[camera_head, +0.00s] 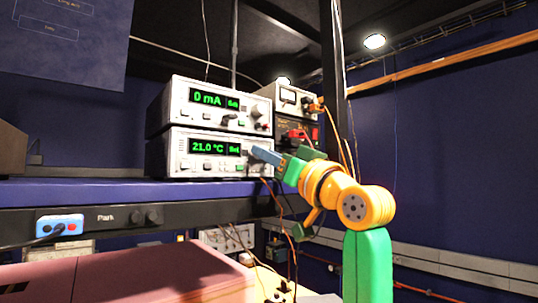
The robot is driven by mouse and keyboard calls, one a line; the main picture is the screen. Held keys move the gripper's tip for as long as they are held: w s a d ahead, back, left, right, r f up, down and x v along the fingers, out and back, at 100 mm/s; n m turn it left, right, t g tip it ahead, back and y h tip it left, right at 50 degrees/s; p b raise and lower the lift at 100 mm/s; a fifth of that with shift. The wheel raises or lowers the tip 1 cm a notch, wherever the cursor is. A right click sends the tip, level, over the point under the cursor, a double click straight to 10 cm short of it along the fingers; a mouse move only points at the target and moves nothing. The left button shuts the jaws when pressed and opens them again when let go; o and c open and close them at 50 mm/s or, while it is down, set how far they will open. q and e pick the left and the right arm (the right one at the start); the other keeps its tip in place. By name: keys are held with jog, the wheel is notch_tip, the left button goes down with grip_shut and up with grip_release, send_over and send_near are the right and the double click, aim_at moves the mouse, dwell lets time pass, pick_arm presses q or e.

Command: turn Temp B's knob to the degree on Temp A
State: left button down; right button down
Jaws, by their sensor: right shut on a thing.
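The lower white instrument (190,161) reads 21.0 °C in green on its display (215,147). The instrument stacked on top of it (180,102) reads 0 mA. A smaller label at the right of each display is too small to read. My right gripper (256,153) reaches in from the right, with its blue finger at the right end of the lower instrument's front. It is shut on a knob there, which the finger hides. Which unit is Temp A and which is Temp B I cannot tell. My left gripper is out of view.
Both instruments stand on a blue shelf (100,190). More meters (290,97) with red and orange leads stand just right of them. A dark post (333,80) rises behind my arm, and cables hang below the shelf. The shelf's left part is mostly clear.

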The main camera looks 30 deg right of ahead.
jog(key=shift+s+d+r+n+y, duration=0.1)
jog(key=shift+n+y, duration=0.65)
jog(key=shift+n, duration=0.85)
jog(key=shift+d+r+n+y, duration=0.1)
jog(key=shift+n+y, duration=0.65)
jog(key=shift+n, duration=0.85)
jog(key=c, duration=0.7)
grip_release()
jog(key=shift+o, duration=0.4)
jog(key=shift+w+f, duration=0.1)
jog(key=shift+w, duration=0.1)
jog(key=b+v, duration=0.4)
jog(key=v, duration=0.3)
jog(key=shift+s+b, duration=0.15)
jog(key=shift+b, duration=0.2)
